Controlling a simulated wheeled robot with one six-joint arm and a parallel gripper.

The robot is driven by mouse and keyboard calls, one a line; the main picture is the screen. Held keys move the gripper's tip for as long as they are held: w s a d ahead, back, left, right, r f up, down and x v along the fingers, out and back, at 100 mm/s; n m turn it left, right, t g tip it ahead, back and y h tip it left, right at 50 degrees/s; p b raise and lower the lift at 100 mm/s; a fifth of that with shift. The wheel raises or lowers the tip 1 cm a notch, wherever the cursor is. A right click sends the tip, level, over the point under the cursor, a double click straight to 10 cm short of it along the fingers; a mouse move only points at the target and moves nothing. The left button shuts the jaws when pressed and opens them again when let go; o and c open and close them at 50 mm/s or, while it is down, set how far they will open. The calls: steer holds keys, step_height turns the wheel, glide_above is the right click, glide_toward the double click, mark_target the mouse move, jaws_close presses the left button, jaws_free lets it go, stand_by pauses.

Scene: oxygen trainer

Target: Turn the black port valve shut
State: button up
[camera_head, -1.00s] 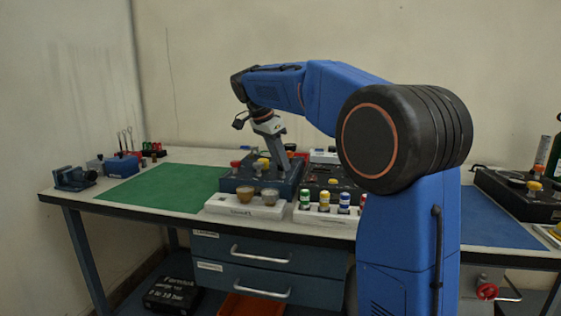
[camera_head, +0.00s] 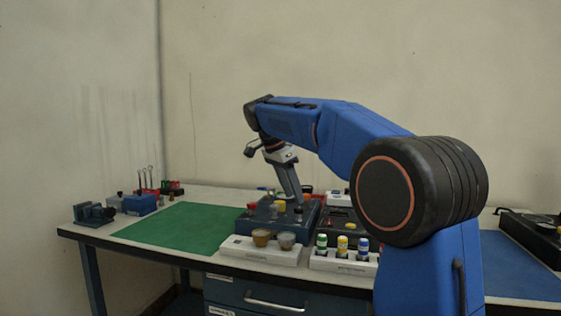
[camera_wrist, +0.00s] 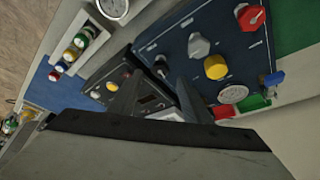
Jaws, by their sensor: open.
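The blue valve panel (camera_head: 262,226) stands on the bench behind a white cup tray. It also fills the upper middle of the wrist view (camera_wrist: 225,70). A small black knob, which I take to be the black port valve (camera_wrist: 160,65), sits at the panel's left edge in the wrist view. It shows at the panel's right side in the head view (camera_head: 299,211). My gripper (camera_wrist: 157,80) is open, its fingertips on either side of the black knob and below it in the picture. I cannot tell whether they touch it. In the head view my gripper (camera_head: 293,196) is above the panel.
A second dark panel (camera_head: 338,222) stands close on the right. A white bottle rack (camera_head: 343,262) stands in front. The green mat (camera_head: 180,228) is clear.

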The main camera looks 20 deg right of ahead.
steer(key=v, duration=1.2)
steer(key=shift+a+r, duration=0.15)
steer(key=shift+r, duration=0.25)
steer(key=shift+s, duration=0.1)
steer(key=s+d+f+n+t+y, duration=0.25)
steer(key=s+f+n, duration=0.8)
steer(key=s, duration=0.65)
steer(key=s+f+n+t+y, duration=0.1)
steer(key=s+f+n, duration=0.2)
steer(key=s+f, duration=0.7)
steer(key=s+a+f+n+y, duration=0.1)
steer(key=s+f+n, duration=0.2)
steer(key=s+f, duration=0.7)
step_height(320, 180, down, 8)
steer(key=shift+s+r+t, duration=0.15)
steer(key=shift+s+t, duration=0.2)
